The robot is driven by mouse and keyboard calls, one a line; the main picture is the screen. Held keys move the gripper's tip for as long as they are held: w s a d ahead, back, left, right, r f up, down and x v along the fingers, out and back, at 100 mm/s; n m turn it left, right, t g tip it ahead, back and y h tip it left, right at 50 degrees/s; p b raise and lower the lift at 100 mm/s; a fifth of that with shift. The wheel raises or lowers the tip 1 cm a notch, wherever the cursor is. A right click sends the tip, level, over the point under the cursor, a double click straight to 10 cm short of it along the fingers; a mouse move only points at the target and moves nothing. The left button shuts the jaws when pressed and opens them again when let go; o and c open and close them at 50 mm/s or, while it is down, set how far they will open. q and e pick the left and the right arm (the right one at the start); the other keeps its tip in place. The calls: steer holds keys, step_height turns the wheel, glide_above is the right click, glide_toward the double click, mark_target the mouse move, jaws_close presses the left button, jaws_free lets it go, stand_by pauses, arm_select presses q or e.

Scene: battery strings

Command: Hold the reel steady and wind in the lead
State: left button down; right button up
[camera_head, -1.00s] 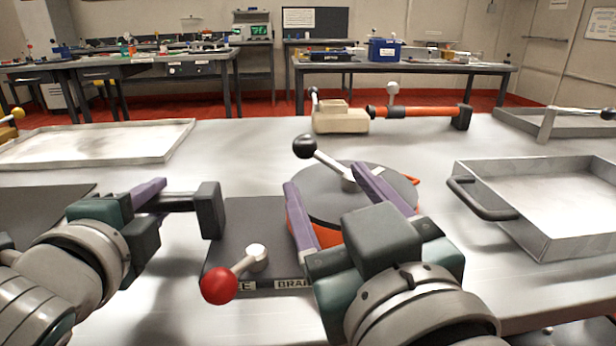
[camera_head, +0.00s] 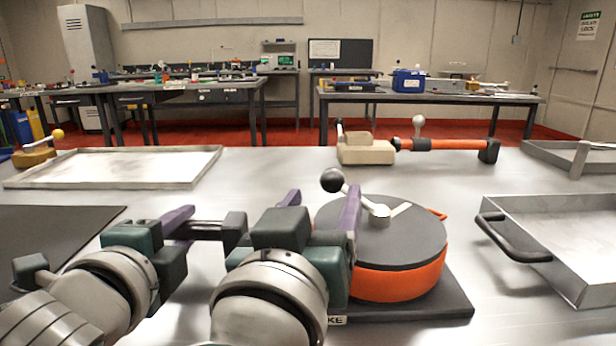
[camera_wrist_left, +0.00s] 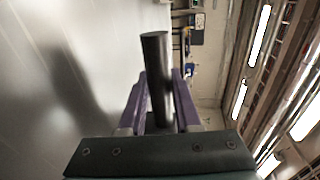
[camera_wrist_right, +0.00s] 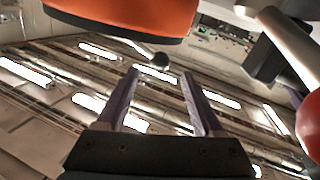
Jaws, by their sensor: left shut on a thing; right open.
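The orange reel (camera_head: 400,282) with a grey top sits on a dark base plate (camera_head: 440,308) in the head view. Its crank has a pale arm and a black ball knob (camera_head: 332,180). An orange tab (camera_head: 437,214) shows at its far right; I cannot tell whether it is the lead. My left gripper (camera_head: 178,222) is shut on a dark bar (camera_wrist_left: 155,70) left of the reel. My right gripper (camera_head: 322,195) is open at the reel's left side. In the right wrist view the knob (camera_wrist_right: 160,60) appears between its fingertips, apparently untouched. The red brake knob (camera_wrist_right: 310,125) is hidden in the head view.
A metal tray (camera_head: 580,285) with a dark handle stands at right. A flat tray (camera_head: 110,184) lies at back left, and a dark mat (camera_head: 50,232) at left. A beige block (camera_head: 366,153) with an orange bar (camera_head: 443,144) lies behind the reel.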

mark_target(328, 187)
steer(key=x, duration=0.7)
steer(key=shift+c, duration=0.3)
steer(key=shift+s+f, duration=0.1)
jaws_close()
steer(key=shift+a, duration=0.1)
stand_by(0.8)
